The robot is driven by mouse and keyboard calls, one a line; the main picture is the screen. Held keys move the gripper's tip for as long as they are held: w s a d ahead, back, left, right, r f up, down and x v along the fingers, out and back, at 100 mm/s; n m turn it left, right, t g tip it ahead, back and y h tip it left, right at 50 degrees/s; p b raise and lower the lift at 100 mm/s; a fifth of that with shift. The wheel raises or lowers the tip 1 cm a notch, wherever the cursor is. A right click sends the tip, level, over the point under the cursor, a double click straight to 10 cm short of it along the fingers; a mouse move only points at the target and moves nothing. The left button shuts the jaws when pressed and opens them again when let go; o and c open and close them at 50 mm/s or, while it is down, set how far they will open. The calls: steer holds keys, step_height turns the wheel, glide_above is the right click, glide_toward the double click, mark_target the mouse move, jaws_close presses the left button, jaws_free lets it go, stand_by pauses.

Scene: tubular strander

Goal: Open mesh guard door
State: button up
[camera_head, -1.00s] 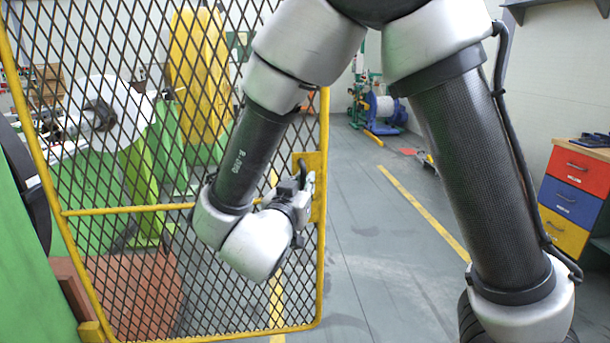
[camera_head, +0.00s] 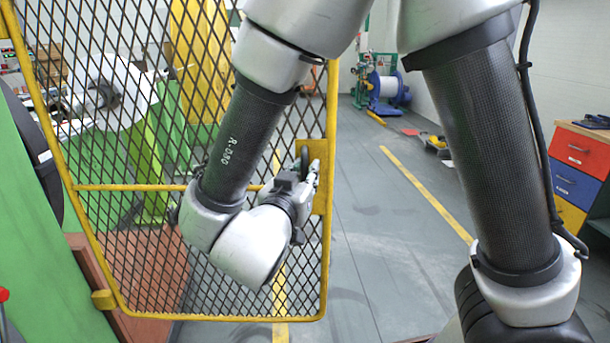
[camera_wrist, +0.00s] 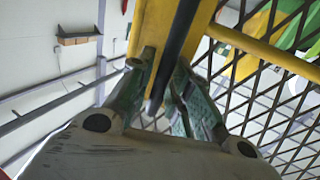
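The yellow-framed mesh guard door (camera_head: 326,250) stands at the left in the head view, its black diamond mesh seen through to the machine. A yellow plate on its right edge carries a dark handle (camera_head: 304,158). My gripper (camera_head: 312,178) is at this handle. In the wrist view, the dark handle bar (camera_wrist: 182,35) runs between the two fingers of my gripper (camera_wrist: 166,75). The fingertips sit close on both sides of the bar and appear closed on it. The yellow door frame (camera_wrist: 265,50) and mesh lie to the right. The contact itself is partly hidden.
Green machine housing (camera_head: 50,265) stands close at the left, beside the door's hinge side. A drawer cabinet (camera_head: 578,185) stands at the right. The grey floor (camera_head: 385,255) with a yellow line is clear to the right of the door. A cable spool (camera_head: 386,87) stands farther back.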

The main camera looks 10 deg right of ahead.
steer(key=shift+o, duration=0.5)
steer(key=shift+s+a, duration=0.15)
steer(key=shift+s, duration=0.05)
steer(key=v, duration=1.1)
steer(key=shift+s, duration=0.25)
steer(key=shift+a, duration=0.1)
